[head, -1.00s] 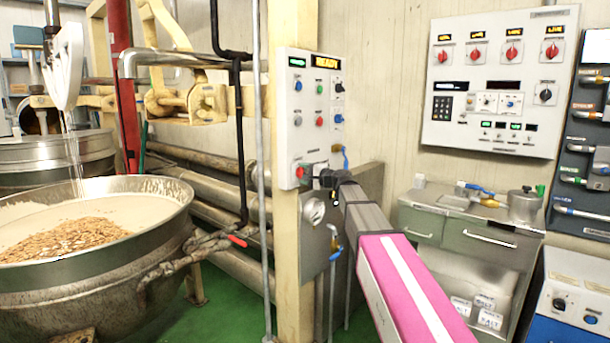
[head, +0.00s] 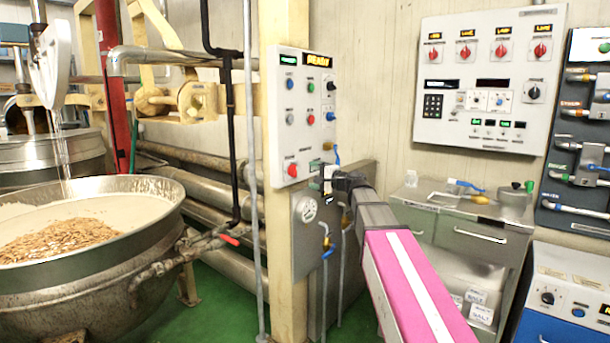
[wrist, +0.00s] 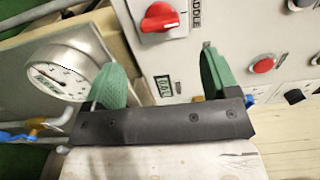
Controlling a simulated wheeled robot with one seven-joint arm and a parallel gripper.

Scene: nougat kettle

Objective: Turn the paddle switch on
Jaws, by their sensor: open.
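The paddle switch is a red rotary knob (wrist: 162,17) on the pale control panel, with the label "PADDLE" beside it in the wrist view. In the head view the red knob (head: 292,170) sits low on the left of the panel (head: 282,130). My gripper (wrist: 160,60) has its two green fingers spread apart with nothing between them. The knob lies beyond the fingertips, between their directions and near the top edge of the wrist view; no contact shows. In the head view my gripper (head: 318,174) is at the panel's lower right corner.
A round gauge (wrist: 60,72) is close beside the left finger. Other buttons, including a red one (wrist: 263,64), are near the right finger. A kettle (head: 90,270) stands at the left. A wall panel (head: 490,80) and a steel cabinet (head: 460,235) are at the right.

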